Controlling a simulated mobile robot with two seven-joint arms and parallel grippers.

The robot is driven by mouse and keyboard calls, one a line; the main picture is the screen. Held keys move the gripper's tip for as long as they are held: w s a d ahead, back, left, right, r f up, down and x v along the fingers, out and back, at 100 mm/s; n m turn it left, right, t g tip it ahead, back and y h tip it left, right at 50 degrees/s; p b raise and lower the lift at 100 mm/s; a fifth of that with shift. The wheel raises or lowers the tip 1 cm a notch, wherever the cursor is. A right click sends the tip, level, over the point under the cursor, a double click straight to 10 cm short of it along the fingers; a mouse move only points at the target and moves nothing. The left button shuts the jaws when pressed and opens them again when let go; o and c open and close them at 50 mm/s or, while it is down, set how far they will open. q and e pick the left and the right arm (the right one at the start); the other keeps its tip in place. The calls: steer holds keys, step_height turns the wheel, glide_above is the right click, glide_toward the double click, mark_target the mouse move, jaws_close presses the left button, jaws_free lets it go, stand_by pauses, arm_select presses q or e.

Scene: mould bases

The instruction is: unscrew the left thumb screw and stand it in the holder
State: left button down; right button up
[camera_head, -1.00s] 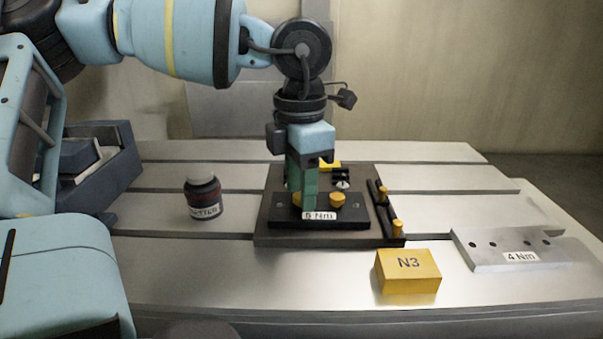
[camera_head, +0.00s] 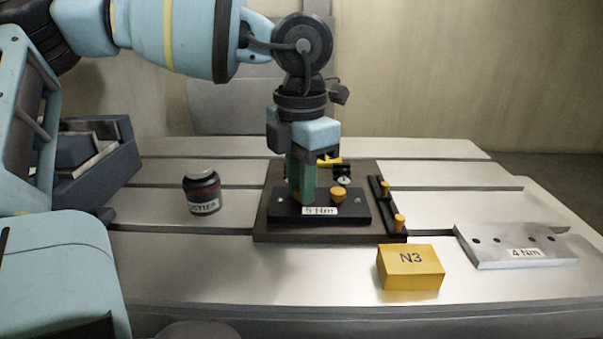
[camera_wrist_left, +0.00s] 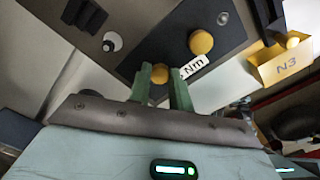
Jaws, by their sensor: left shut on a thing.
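A black plate labelled 5 Nm (camera_head: 345,212) lies on a dark base (camera_head: 285,236) and carries yellow thumb screws. The left thumb screw (camera_wrist_left: 160,73) sits between my left fingers in the wrist view; in the head view the fingers hide it. My left gripper (camera_head: 302,200) points straight down, its green fingers shut on that screw at the plate. The right thumb screw (camera_head: 338,194) stands free beside it. A grey block with several holes, labelled 4 Nm (camera_head: 490,252), lies at the right; I cannot tell if it is the holder. My right gripper is not in view.
A yellow N3 block (camera_head: 411,268) lies in front. A dark bottle (camera_head: 203,196) stands left, near a dark grey bin (camera_head: 110,175). The table front left is clear.

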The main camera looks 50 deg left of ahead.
arm_select(q)
steer(key=n+b, duration=0.1)
steer(key=n, duration=0.5)
steer(key=shift+n+b, duration=0.4)
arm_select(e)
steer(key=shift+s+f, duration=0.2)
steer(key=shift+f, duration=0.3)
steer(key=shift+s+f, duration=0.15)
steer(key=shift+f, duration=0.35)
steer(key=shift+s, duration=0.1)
arm_select(q)
steer(key=shift+n+b, duration=0.4)
steer(key=shift+n, duration=0.8)
steer(key=n+b, duration=0.1)
steer(key=n, duration=0.3)
steer(key=shift+n+b, duration=0.3)
steer(key=shift+n, duration=1.1)
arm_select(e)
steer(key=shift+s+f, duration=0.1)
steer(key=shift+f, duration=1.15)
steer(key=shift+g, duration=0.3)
arm_select(q)
steer(key=shift+r, duration=0.2)
